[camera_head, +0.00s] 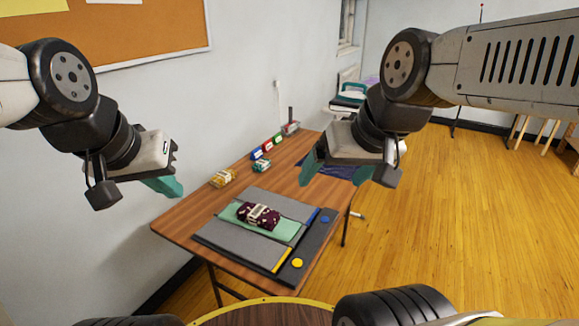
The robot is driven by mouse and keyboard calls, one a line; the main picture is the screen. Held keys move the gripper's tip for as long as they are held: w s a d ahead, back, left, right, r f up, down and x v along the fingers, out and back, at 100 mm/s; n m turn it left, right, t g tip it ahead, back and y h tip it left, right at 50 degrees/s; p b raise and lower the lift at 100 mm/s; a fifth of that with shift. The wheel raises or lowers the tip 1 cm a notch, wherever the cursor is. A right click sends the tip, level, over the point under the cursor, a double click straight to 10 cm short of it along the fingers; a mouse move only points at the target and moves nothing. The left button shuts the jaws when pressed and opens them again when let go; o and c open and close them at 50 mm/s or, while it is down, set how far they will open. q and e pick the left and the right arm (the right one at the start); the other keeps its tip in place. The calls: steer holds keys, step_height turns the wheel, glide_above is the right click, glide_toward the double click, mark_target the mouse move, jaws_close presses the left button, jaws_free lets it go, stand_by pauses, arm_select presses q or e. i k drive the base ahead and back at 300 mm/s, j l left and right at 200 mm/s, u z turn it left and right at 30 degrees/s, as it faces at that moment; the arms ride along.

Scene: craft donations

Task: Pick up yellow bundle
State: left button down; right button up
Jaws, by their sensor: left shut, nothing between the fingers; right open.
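The yellow bundle (223,178) lies on the wooden table near its left edge, with a pale band around it. My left gripper (165,186) is in the air to the left of the table, shut and empty, with teal fingers. My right gripper (337,175) is above the right part of the table, open with nothing between its teal fingers. Neither gripper touches the yellow bundle. The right gripper's far finger is partly hidden by its own body.
A dark patterned bundle (259,216) sits on a green cloth on a grey mat (222,235). A teal bundle (261,166) and several coloured items (267,146) stand toward the back. A dark blue cloth (343,172) lies at right. The wall borders the table's left side.

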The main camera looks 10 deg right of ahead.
mark_target(222, 177)
steer(key=k, duration=0.6)
steer(key=u, duration=1.75)
steer(key=l+u, duration=0.15)
steer(key=l, duration=0.4)
steer(key=l+u, duration=0.1)
steer(key=l, duration=0.4)
steer(key=k+l+u, duration=0.15)
steer(key=l, duration=0.4)
steer(key=k+l+u, duration=0.15)
steer(key=l, duration=1)
steer(key=k+l, duration=0.15)
steer(key=l, duration=0.5)
